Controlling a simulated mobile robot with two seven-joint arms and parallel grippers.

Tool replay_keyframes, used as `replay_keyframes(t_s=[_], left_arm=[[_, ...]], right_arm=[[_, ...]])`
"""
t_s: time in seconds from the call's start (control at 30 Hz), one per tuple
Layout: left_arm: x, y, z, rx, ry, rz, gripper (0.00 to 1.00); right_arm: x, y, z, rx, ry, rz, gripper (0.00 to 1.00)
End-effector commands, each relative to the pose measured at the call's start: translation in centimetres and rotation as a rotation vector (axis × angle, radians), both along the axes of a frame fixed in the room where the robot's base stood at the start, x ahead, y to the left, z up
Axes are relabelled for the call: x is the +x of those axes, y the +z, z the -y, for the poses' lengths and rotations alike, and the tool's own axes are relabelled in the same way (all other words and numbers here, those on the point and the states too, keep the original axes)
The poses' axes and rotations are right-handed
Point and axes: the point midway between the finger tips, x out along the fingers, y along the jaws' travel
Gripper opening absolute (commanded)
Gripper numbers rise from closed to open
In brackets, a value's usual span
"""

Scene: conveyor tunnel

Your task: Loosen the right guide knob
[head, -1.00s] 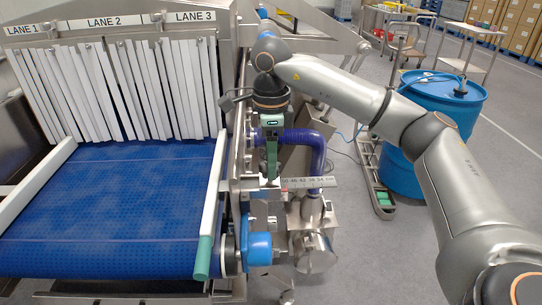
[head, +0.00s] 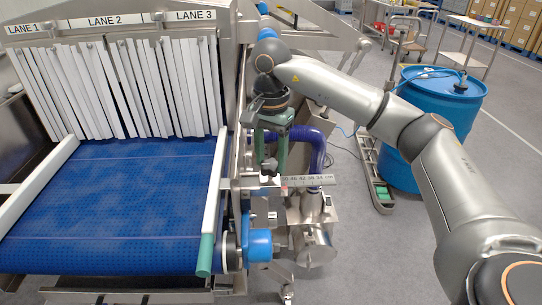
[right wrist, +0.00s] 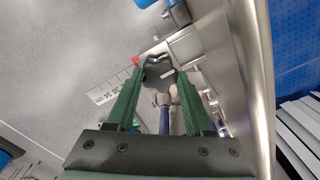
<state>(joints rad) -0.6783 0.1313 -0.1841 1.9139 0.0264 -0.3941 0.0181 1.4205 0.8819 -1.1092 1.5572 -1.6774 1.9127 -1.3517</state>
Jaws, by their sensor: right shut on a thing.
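The right guide knob, a dark lobed knob (head: 270,169), sits beside the right side of the conveyor, by the inner end of a steel scale bar (head: 308,181). In the right wrist view the knob (right wrist: 158,72) lies between the tips of two green fingers. My right gripper (head: 270,166) points down over it and is shut on it; the right wrist view shows the gripper (right wrist: 159,76) too. The right guide rail (head: 216,190) is white with a green end and runs along the blue belt's right edge. My left gripper is not in view.
A blue motor cap (head: 257,246) and a steel gearbox (head: 315,245) sit below the knob. A purple hose (head: 318,150) curves close behind the gripper. White strip curtains (head: 120,90) hang over the belt. A blue drum (head: 437,110) stands at right on open floor.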

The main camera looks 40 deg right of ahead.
Motion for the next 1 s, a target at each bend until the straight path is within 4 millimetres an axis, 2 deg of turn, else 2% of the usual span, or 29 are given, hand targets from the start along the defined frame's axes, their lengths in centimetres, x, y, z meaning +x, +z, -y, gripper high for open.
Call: replay_keyframes(t_s=[1.0], left_arm=[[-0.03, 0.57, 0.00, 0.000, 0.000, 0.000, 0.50]], right_arm=[[0.06, -0.02, -0.18, 0.001, 0.965, 0.000, 0.00]])
